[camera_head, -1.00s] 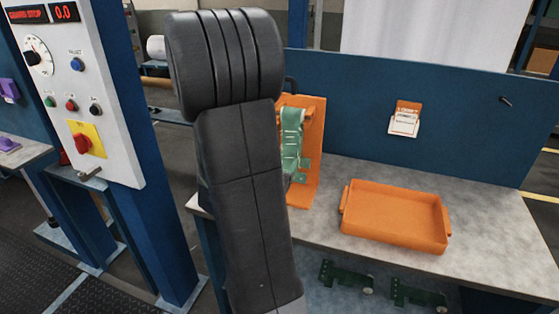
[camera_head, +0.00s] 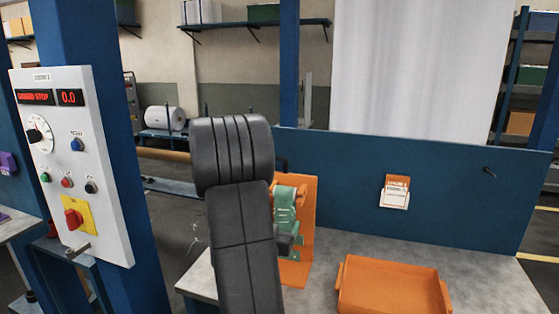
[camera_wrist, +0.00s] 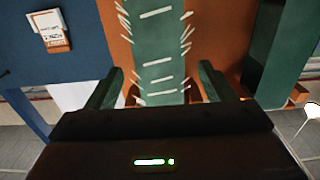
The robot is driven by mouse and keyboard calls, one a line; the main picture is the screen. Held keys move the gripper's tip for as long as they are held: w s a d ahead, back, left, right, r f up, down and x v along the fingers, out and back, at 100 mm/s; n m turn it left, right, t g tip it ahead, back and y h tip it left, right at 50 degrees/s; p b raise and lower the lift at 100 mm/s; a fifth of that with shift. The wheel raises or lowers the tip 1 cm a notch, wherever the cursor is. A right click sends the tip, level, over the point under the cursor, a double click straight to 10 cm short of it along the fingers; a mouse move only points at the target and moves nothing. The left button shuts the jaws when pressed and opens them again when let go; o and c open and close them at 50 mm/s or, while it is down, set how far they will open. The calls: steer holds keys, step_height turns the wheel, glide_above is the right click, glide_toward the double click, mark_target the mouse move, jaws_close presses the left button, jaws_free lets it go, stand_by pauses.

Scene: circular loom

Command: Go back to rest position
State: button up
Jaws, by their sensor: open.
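I cannot tell how far the strip is from the fingers. In the head view my black arm covers most of the gripper. The orange stand (camera_head: 307,225) and green strip (camera_head: 284,205) show just right of the arm, on the grey bench.
An orange tray (camera_head: 390,290) sits on the bench (camera_head: 480,275), right of the stand. A blue panel (camera_head: 340,190) with a label holder (camera_head: 395,192) rises behind. A white control panel (camera_head: 100,190) on a blue post stands at left. Bench surface right of the tray is clear.

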mark_target(283, 220)
steer(key=p+x, duration=0.1)
steer(key=x, duration=0.4)
steer(key=shift+r, duration=0.1)
steer(key=shift+s+a, duration=0.2)
steer(key=shift+s, duration=0.5)
steer(key=shift+w, duration=0.1)
